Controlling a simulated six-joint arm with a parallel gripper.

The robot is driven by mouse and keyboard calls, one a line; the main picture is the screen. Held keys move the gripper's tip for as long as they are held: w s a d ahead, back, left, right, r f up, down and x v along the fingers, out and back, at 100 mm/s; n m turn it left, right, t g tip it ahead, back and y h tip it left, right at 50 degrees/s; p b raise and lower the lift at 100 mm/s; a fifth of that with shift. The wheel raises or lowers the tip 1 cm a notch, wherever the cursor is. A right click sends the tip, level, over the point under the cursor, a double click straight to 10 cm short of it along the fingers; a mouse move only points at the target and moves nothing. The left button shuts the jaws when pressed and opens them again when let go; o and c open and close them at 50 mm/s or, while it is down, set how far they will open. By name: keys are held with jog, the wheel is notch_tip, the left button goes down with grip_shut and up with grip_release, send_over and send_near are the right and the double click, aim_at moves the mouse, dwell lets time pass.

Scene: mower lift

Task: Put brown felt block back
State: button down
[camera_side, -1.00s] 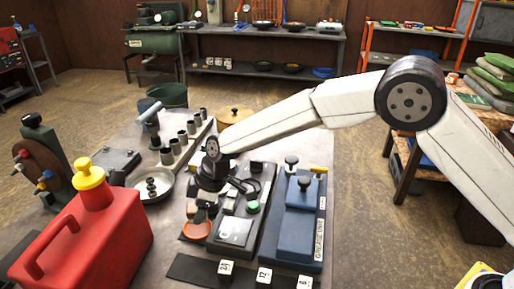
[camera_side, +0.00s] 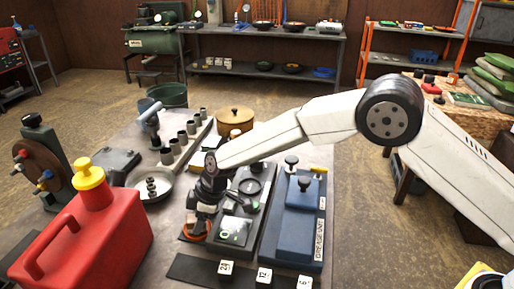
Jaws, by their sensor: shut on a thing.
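My gripper (camera_side: 200,224) points down at the left edge of the grey device with a screen, low over an orange-red round dish (camera_side: 190,236). It is shut on a small dark brownish piece, which I take to be the brown felt block; the fingers and the low resolution hide most of it. I cannot tell whether the piece touches the dish. The dish sits on a dark base on the metal table.
The grey device (camera_side: 234,232) stands right beside my gripper, with a blue grease unit (camera_side: 296,222) to its right. A red fuel can (camera_side: 88,240) is at the left front. A metal bowl (camera_side: 150,183) and a row of dark cylinders (camera_side: 182,139) lie behind.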

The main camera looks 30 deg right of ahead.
jog(key=shift+c, duration=0.8)
grip_release()
jog(key=shift+f, duration=0.15)
jog(key=v, duration=1.2)
